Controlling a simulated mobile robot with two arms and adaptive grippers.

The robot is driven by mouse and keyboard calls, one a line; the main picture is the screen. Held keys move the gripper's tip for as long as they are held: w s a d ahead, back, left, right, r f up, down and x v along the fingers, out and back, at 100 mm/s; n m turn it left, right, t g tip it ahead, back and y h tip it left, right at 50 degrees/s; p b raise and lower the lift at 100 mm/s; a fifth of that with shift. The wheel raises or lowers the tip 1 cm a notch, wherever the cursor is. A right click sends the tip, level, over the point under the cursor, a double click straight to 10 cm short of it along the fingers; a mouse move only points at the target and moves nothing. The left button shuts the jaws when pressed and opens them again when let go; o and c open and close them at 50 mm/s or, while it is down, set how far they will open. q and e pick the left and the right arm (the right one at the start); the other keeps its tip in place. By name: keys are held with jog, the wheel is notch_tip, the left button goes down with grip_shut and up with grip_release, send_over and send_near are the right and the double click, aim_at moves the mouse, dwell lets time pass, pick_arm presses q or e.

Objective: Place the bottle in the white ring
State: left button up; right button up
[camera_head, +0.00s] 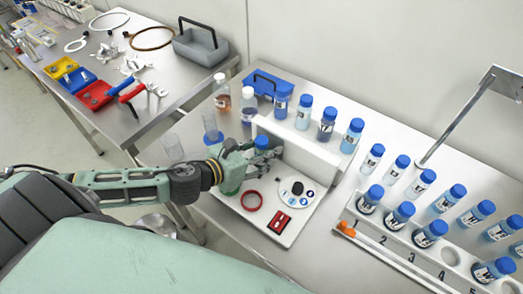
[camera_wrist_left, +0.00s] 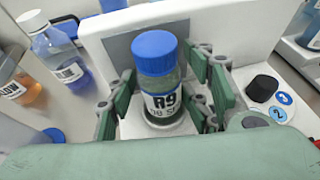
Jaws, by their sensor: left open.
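I cannot tell whether the fingers touch the glass. My right gripper is not in view.
The station carries a red ring (camera_head: 251,200), a numbered dial (camera_head: 297,192) and a red switch block (camera_head: 281,222). Several blue-capped bottles stand behind the panel (camera_head: 300,150). A white numbered rack (camera_head: 400,252) with bottles stands at right.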

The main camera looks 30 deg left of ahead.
aim_at(256, 155)
pick_arm(q)
jog(key=shift+s+f, duration=0.1)
jog(key=shift+s, duration=0.15)
jog(key=shift+s+a, duration=0.1)
jog(key=shift+s, duration=0.1)
jog(key=v, duration=0.4)
jog(key=shift+a+b, duration=0.15)
jog(key=shift+b, duration=0.25)
jog(key=shift+s+a+r, duration=0.1)
jog(key=shift+s+r, duration=0.5)
jog(key=shift+s, duration=0.15)
jog(key=shift+s+a+r, duration=0.15)
jog(key=shift+s+a, duration=0.05)
jog(key=shift+s, duration=0.05)
jog(key=shift+p+v, duration=0.3)
jog(key=shift+v, duration=0.7)
jog(key=shift+s+a+r+p, duration=0.1)
jog(key=shift+s+r+p, duration=0.2)
jog(key=shift+r+p, duration=0.05)
jog(key=shift+p+v, duration=0.7)
jog(key=shift+v, duration=0.4)
jog(key=shift+f, duration=0.1)
